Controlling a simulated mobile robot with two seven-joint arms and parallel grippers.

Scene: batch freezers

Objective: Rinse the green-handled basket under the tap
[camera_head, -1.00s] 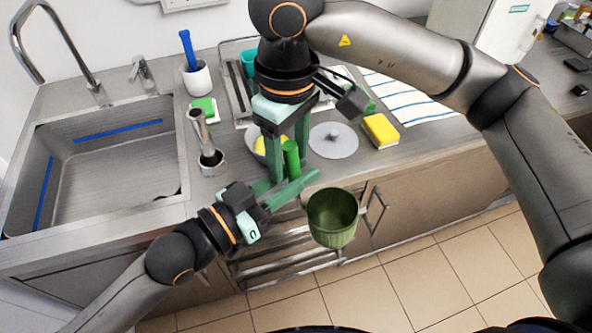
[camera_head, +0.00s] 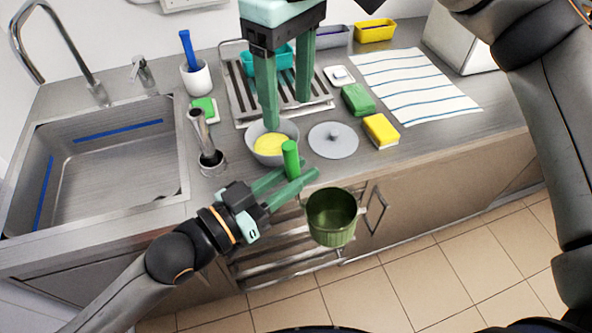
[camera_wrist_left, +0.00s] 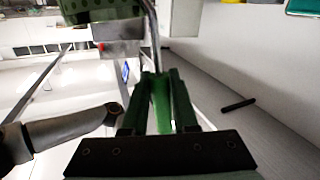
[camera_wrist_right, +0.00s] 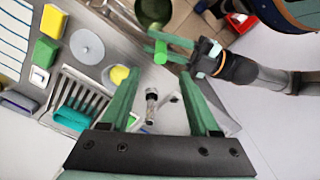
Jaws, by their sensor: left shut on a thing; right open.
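The green basket (camera_head: 332,217) hangs in the air in front of the counter's front edge. Its bright green handle (camera_head: 291,158) stands up between the fingers of my left gripper (camera_head: 290,186), which is shut on it. In the left wrist view the handle (camera_wrist_left: 161,105) lies between the fingers, and the basket (camera_wrist_left: 98,8) shows at the top. My right gripper (camera_head: 285,108) is open and empty above the counter, over the bowl area. The chrome tap (camera_head: 55,45) arches over the steel sink (camera_head: 115,165) at the left, far from the basket.
A grey bowl (camera_head: 272,148) with yellow contents, a round grey lid (camera_head: 333,140), a yellow sponge (camera_head: 381,130) and a green sponge (camera_head: 358,99) are on the counter. A metal cylinder tool (camera_head: 205,140) stands beside the sink. A drying rack (camera_head: 240,100) is behind.

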